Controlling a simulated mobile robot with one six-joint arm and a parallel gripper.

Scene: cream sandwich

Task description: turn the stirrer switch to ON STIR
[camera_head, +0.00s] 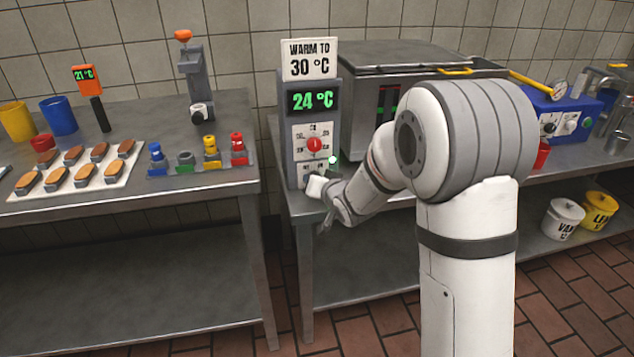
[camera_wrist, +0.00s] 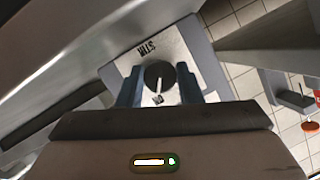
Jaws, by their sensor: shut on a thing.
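The stirrer switch is a round black knob (camera_wrist: 159,74) with a white pointer line, set on a white plate (camera_wrist: 197,43) with dark lettering that looks like STIR at its upper side. The pointer line runs toward the lower side of the plate, near a small dark mark partly hidden by my gripper. My gripper (camera_wrist: 160,86) is shut on the knob, one finger on each side. In the head view my gripper (camera_head: 318,190) is at the foot of the grey control panel (camera_head: 291,150), and the switch is hidden behind it.
The panel carries a red dial (camera_head: 314,144), a green 24 °C display (camera_head: 313,101) and a WARM TO 30 °C sign (camera_head: 309,59). A metal box (camera_head: 400,55) stands right behind my arm. A table with molds (camera_head: 70,170) and colored pots is at left.

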